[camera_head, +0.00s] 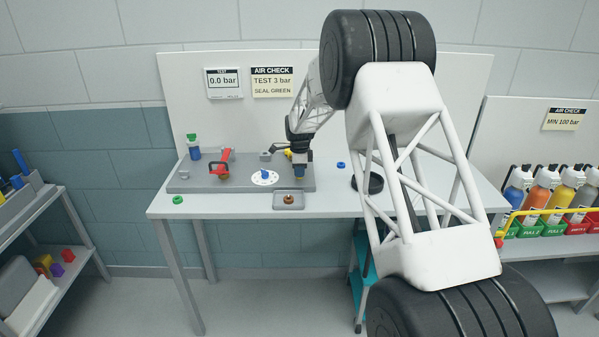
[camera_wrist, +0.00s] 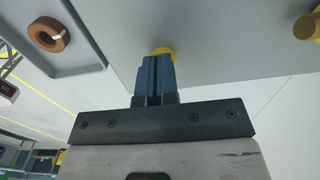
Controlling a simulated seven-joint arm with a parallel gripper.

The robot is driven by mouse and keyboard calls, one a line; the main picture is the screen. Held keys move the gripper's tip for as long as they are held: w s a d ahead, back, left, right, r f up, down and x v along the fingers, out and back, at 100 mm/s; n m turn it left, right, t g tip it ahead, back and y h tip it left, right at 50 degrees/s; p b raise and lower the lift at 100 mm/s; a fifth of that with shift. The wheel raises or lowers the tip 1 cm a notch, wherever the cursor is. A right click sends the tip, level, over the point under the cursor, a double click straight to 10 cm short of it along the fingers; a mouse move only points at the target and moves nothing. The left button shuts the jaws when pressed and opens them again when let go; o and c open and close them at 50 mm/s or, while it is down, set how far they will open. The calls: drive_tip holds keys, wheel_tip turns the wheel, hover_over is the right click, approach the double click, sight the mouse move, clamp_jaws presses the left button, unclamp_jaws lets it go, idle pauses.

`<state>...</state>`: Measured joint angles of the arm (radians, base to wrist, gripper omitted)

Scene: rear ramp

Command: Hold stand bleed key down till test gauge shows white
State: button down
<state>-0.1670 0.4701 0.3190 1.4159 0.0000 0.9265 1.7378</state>
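The test gauge (camera_head: 223,83) on the back panel reads 0.0 bar on a white face. My gripper (camera_head: 299,170) points down over the right end of the grey test stand (camera_head: 240,183). In the wrist view its blue fingers (camera_wrist: 154,62) are together, with nothing visible between them. A round yellow key (camera_wrist: 163,50) lies right at the fingertips, partly hidden by them; it appears to be the bleed key. Contact looks likely, but I cannot tell how far it is pressed.
A grey tray (camera_head: 280,207) holding a brown ring (camera_head: 288,199) sits in front of the stand. A red-handled part (camera_head: 221,163) and a white dial (camera_head: 264,178) are on the stand. A green ring (camera_head: 178,199), a blue ring (camera_head: 340,165) and a black ring (camera_head: 375,183) lie on the bench.

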drive_tip(key=shift+s+f, duration=0.2)
drive_tip(key=shift+f, duration=0.3)
drive_tip(key=shift+s+f, duration=0.15)
drive_tip(key=shift+f, duration=0.35)
wheel_tip(320, 180, up, 16)
drive_tip(key=shift+w, duration=0.35)
idle(0.4)
